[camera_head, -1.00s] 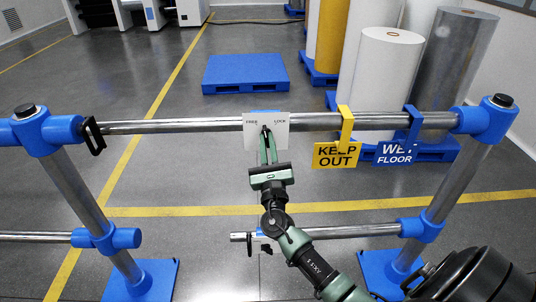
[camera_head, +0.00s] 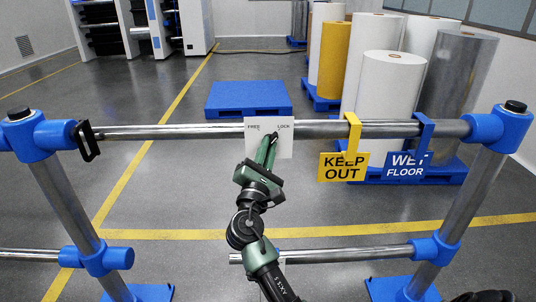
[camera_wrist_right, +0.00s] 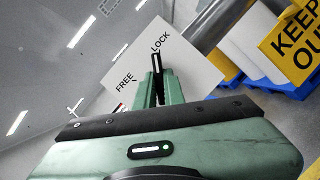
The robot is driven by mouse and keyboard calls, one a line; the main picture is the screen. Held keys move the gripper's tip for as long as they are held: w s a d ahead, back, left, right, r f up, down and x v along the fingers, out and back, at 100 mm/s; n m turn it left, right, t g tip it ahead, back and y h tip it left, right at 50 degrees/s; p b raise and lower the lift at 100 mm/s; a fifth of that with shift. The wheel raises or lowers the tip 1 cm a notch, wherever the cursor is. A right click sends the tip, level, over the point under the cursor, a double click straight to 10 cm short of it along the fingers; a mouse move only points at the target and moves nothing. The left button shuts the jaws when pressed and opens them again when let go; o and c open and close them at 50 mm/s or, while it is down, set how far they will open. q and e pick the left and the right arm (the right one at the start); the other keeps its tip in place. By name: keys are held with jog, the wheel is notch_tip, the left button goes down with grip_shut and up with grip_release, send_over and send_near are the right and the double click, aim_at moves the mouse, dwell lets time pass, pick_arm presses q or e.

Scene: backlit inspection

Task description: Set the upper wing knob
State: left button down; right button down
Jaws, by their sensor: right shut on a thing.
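A white plate (camera_head: 284,148) marked FREE on the left and LOCK on the right hangs on the upper rail; it also shows in the wrist view (camera_wrist_right: 185,85). The upper wing knob (camera_wrist_right: 156,63) is a slim black piece with a white line, which points toward LOCK in the wrist view. My right gripper (camera_head: 270,146) reaches up to the plate and is shut on the knob. Its green fingers (camera_wrist_right: 155,85) hide the knob's lower part and lean right in the head view. My left gripper is not in view.
Yellow KEEP OUT (camera_head: 343,167) and blue WET FLOOR (camera_head: 408,166) signs hang on the upper rail (camera_head: 190,132), right of the plate. A black clip (camera_head: 87,141) is at its left end. A lower rail (camera_head: 345,255) runs below. Behind stand a blue pallet (camera_head: 248,98) and large rolls.

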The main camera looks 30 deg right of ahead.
jog(key=shift+m+g, duration=0.4)
jog(key=shift+m, duration=0.6)
jog(key=c, duration=1.5)
grip_release()
jog(key=b+v, duration=0.2)
jog(key=v, duration=0.6)
